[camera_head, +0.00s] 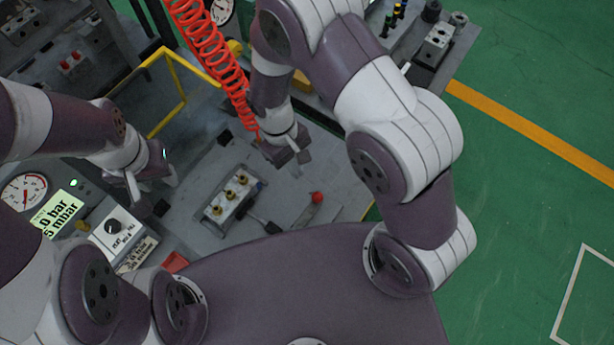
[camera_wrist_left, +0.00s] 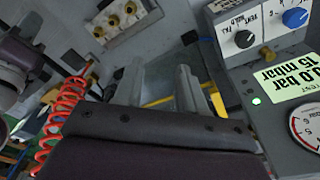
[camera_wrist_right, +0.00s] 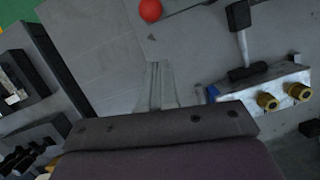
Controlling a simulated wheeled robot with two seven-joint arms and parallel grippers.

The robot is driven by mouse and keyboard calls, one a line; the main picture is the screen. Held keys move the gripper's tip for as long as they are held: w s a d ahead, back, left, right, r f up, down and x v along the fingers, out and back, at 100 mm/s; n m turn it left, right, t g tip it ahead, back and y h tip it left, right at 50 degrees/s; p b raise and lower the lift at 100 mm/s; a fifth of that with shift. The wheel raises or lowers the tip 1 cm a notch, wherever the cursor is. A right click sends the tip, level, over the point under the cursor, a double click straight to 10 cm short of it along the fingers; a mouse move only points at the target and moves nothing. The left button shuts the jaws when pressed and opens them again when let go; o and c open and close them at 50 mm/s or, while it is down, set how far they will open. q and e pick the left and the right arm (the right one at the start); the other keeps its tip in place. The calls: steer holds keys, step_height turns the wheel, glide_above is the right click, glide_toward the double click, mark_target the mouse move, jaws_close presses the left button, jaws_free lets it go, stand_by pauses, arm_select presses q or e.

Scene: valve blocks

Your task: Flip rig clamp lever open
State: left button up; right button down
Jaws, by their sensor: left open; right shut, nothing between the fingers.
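The valve block (camera_head: 233,194), light grey with three brass fittings, sits on the grey rig plate. A lever with a black handle (camera_head: 271,227) is beside its lower right end. The right wrist view shows this black handle (camera_wrist_right: 238,15) on a silver rod, with a black pivot (camera_wrist_right: 247,72) against the block (camera_wrist_right: 285,92). My right gripper (camera_head: 300,168) is shut and empty above the plate, right of the block and apart from the lever; its fingers (camera_wrist_right: 155,86) touch nothing visible. My left gripper (camera_head: 148,200) is open and empty, left of the block, near the control panel.
A red ball knob (camera_head: 317,197) is right of the lever. A red coiled hose (camera_head: 212,60) hangs behind the block. A yellow frame (camera_head: 180,85) stands at the back left. A panel with a black knob (camera_head: 113,227) and a gauge (camera_head: 24,191) are at left.

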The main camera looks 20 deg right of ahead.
mark_target(307, 212)
steer(key=s, duration=0.1)
steer(key=s+d, duration=0.1)
steer(key=s+d+f+p, duration=0.1)
steer(key=shift+s, duration=0.35)
steer(key=shift+w+f, duration=0.1)
steer(key=shift+w, duration=0.05)
